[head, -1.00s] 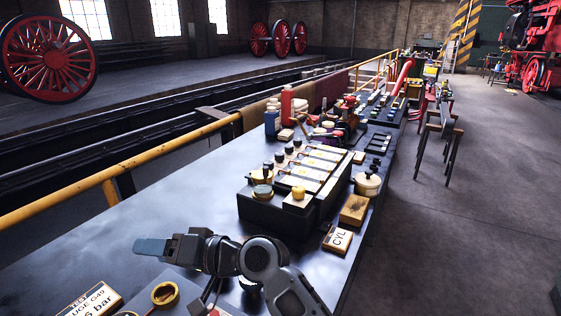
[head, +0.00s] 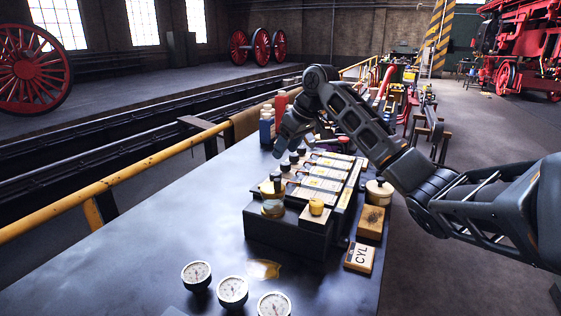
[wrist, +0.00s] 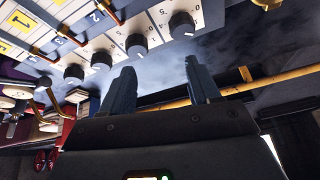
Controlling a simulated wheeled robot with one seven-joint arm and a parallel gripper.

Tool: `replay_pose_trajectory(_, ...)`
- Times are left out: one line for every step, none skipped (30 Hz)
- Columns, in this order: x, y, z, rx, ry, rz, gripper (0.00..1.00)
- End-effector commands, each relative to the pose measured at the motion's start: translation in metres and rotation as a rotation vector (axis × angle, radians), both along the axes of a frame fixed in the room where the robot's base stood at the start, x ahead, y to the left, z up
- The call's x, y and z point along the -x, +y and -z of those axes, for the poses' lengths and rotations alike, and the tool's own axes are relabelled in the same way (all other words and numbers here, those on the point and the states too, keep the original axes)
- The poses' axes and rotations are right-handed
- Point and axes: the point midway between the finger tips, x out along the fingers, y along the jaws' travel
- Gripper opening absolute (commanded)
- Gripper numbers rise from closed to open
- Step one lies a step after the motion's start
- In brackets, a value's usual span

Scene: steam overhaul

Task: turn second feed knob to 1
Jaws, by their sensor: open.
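A dark box with pale sloped panels (head: 322,184) sits on the bench and carries a row of dark round feed knobs along its left side. In the wrist view the knobs run diagonally: one at the upper right (wrist: 182,25), one beside it (wrist: 136,46), then two more (wrist: 102,60) (wrist: 74,73). Small numerals are printed beside them; their pointer settings are too small to read surely. My gripper (head: 285,143) is above the far left of the row. In the wrist view its two fingers (wrist: 161,88) are apart and empty, just short of the knobs.
Three gauges (head: 233,290) lie nearer on the bench. A blue bottle (head: 266,128) stands beyond my gripper. The bench left of the box is clear.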

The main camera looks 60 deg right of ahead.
Motion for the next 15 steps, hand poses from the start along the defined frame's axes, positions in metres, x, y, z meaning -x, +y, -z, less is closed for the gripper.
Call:
replay_pose_trajectory(0.009, -0.012, -0.005, 0.019, 0.027, 0.009, 0.61)
replay_pose_trajectory(0.013, -0.017, -0.007, 0.025, 0.038, 0.012, 0.61)
replay_pose_trajectory(0.017, -0.021, -0.008, 0.031, 0.051, 0.016, 0.61)
replay_pose_trajectory(0.019, -0.023, -0.009, 0.034, 0.057, 0.017, 0.61)
replay_pose_trajectory(0.020, -0.025, -0.009, 0.035, 0.063, 0.019, 0.61)
replay_pose_trajectory(0.020, -0.026, -0.008, 0.037, 0.066, 0.020, 0.61)
replay_pose_trajectory(0.020, -0.026, -0.006, 0.037, 0.067, 0.020, 0.61)
replay_pose_trajectory(0.018, -0.026, -0.003, 0.037, 0.067, 0.020, 0.61)
replay_pose_trajectory(0.017, -0.026, 0.001, 0.035, 0.068, 0.019, 0.61)
replay_pose_trajectory(0.015, -0.026, 0.005, 0.035, 0.068, 0.019, 0.61)
replay_pose_trajectory(0.013, -0.027, 0.009, 0.034, 0.066, 0.020, 0.61)
replay_pose_trajectory(0.011, -0.027, 0.015, 0.034, 0.067, 0.020, 0.61)
replay_pose_trajectory(0.009, -0.027, 0.020, 0.035, 0.066, 0.019, 0.61)
replay_pose_trajectory(0.007, -0.027, 0.024, 0.034, 0.066, 0.020, 0.61)
replay_pose_trajectory(0.005, -0.028, 0.030, 0.034, 0.066, 0.020, 0.61)
